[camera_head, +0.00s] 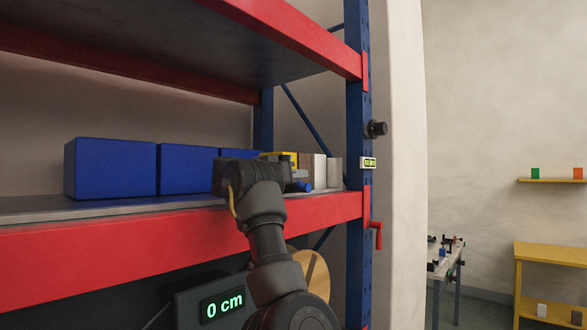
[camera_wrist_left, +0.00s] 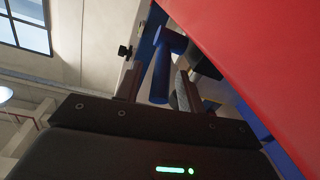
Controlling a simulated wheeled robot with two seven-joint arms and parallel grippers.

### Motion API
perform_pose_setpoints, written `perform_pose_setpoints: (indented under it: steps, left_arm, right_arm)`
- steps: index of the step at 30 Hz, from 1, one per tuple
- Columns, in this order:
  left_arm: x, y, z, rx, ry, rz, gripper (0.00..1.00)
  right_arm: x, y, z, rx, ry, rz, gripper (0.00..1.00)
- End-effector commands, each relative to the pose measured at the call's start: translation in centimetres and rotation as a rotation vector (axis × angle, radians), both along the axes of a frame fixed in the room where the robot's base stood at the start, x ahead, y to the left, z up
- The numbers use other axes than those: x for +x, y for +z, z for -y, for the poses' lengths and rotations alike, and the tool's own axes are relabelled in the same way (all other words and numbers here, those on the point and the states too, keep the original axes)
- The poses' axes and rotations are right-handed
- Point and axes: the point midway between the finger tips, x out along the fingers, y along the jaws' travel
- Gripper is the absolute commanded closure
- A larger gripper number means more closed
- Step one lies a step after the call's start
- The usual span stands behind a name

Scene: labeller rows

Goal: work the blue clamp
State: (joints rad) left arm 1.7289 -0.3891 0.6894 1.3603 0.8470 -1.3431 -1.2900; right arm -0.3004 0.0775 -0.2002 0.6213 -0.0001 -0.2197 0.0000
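The blue clamp part (camera_head: 304,187) shows as a small blue piece at the shelf's front edge, partly hidden by my left gripper. In the left wrist view it is a blue T-shaped handle (camera_wrist_left: 161,72) between the two fingers. My left gripper (camera_head: 298,178) reaches in at the shelf edge; in the left wrist view (camera_wrist_left: 156,88) its fingers stand apart. A gap shows between the left finger and the handle; the handle is close to the right finger, and I cannot tell whether they touch. My right gripper is not in view.
Blue boxes (camera_head: 110,168) stand on the shelf at left. A yellow item (camera_head: 279,157) and pale blocks (camera_head: 318,170) stand behind my gripper. A red beam (camera_head: 150,240) edges the shelf. The blue post (camera_head: 358,120) carries a black knob (camera_head: 377,129) and a red crank (camera_head: 378,234).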

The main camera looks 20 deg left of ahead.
Motion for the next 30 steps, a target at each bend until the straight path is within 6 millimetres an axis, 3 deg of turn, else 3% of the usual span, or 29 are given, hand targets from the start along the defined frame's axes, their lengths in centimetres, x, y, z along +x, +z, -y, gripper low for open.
perform_pose_setpoints:
  steps: [15,24,30]
  left_arm:
    - [1.12,-0.06,0.38,0.000,0.000,0.001,0.61]
    - [1.10,-0.04,0.37,0.000,0.000,0.001,0.99]
    - [1.09,-0.03,0.36,0.000,0.000,0.001,1.00]
  right_arm:
    - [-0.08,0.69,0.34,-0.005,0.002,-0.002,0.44]
    - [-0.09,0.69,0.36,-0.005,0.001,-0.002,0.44]
    - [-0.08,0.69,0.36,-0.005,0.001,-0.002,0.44]
